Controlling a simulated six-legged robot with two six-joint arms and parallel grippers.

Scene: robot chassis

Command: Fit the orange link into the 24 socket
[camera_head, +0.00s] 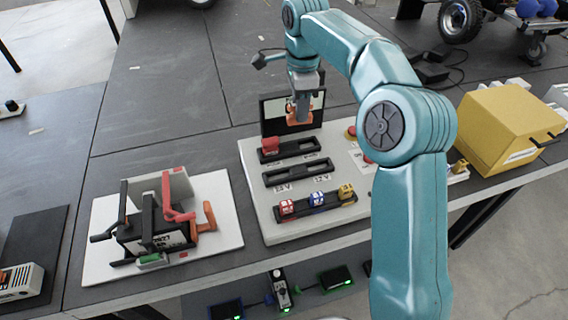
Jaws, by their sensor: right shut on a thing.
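My right gripper (302,108) hangs over the back of the white panel, its jaws pointing down. It is shut on the orange link (298,119), held in front of a dark screen. A white panel (258,215) below carries black slotted rails. The middle rail (298,172) looks empty. The front rail (328,204) holds red, blue and yellow blocks. My left gripper is out of view.
A white board (102,262) with a black device and an orange lever (208,216) stands at the left. A yellow box (505,125) stands at the right. My right arm covers the panel's right side.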

